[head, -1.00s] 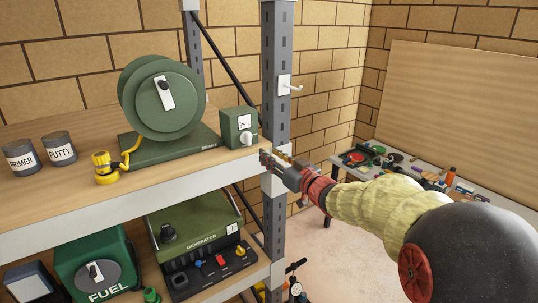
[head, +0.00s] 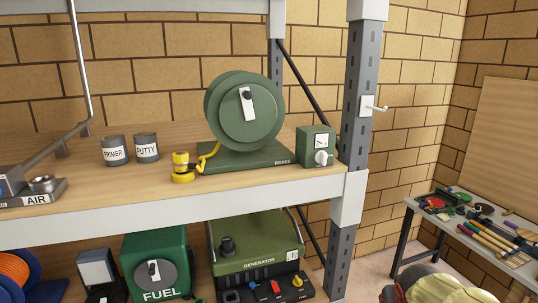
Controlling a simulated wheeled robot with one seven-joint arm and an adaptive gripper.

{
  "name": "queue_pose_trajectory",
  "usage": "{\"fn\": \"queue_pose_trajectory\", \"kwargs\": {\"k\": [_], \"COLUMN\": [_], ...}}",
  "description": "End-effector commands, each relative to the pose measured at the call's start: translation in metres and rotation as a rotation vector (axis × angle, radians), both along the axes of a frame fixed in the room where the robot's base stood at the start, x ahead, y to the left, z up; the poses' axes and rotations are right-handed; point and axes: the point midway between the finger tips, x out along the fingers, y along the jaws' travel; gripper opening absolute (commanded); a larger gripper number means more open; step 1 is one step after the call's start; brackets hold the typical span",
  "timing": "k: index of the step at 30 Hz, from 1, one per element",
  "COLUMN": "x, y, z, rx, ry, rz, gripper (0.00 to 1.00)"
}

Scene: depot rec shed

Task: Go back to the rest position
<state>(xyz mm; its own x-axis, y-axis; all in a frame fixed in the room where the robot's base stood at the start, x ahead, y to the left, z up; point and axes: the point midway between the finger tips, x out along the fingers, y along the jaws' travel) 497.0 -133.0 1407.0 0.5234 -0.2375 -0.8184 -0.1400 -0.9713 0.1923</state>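My arm shows only as a piece of its pale yellow sleeve at the bottom right edge of the head view, with a bit of red beside it. The fingers of my gripper are outside the picture, so I cannot see whether they hold anything. The shelf rack (head: 200,212) stands in front and to the left of my arm. On its upper board sit a green reel (head: 250,125) on a base and a green box with a dial and knob (head: 317,145).
Primer (head: 115,151) and putty (head: 146,148) cans stand on the upper board. The fuel can (head: 158,268) and generator (head: 258,245) are on the lower level. A grey post with a hook (head: 376,107) rises at the right. A cluttered workbench (head: 480,225) stands at the far right.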

Motion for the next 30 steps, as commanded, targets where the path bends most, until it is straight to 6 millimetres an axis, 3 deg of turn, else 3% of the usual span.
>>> {"fn": "queue_pose_trajectory", "kwargs": {"k": [1, 6, 12, 15, 21, 30], "x": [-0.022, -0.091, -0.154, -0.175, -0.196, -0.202], "y": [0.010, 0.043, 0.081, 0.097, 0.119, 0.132], "z": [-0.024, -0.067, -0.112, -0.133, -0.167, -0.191], "rx": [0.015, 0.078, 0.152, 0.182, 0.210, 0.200], "ry": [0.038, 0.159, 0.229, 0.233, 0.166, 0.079], "rz": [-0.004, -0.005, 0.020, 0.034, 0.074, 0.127], "gripper": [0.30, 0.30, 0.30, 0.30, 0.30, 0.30]}}
